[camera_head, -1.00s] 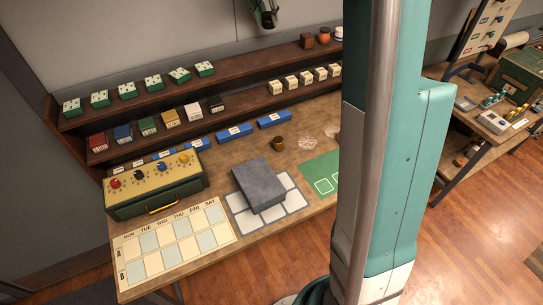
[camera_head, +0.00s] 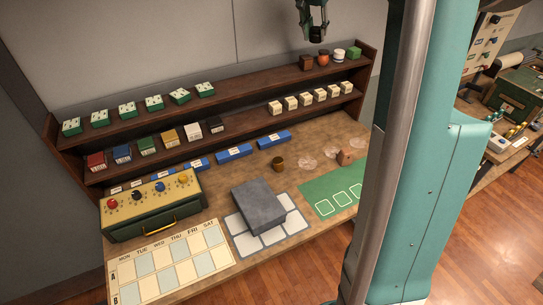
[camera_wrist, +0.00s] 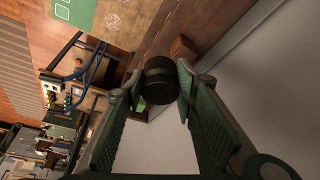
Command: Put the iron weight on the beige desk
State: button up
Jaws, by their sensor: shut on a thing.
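The iron weight (camera_wrist: 157,80) is a dark, short cylinder between the fingertips of my gripper (camera_wrist: 155,88) in the wrist view. My gripper (camera_head: 313,30) is shut on it. In the head view it hangs high at the top edge, in front of the back wall and above the upper shelf, with the dark weight at its lower end. The beige desk (camera_head: 240,171) spreads below the shelves in the head view, well below my gripper. Part of its top also shows at the upper left of the wrist view (camera_wrist: 122,24).
Two loaded shelves (camera_head: 240,96) stand behind. Some desk top is bare mid-desk.

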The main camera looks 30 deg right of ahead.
jog(key=s+d+b, duration=0.2)
jog(key=s+d, duration=1.7)
jog(key=d, duration=0.5)
notch_tip(320, 180, down, 42)
jog(key=shift+a+r, duration=0.2)
jog(key=shift+a, duration=0.1)
jog(key=shift+w, duration=0.1)
jog(key=shift+f, duration=3.1)
jog(key=shift+f, duration=1.85)
jog(key=shift+f, duration=0.15)
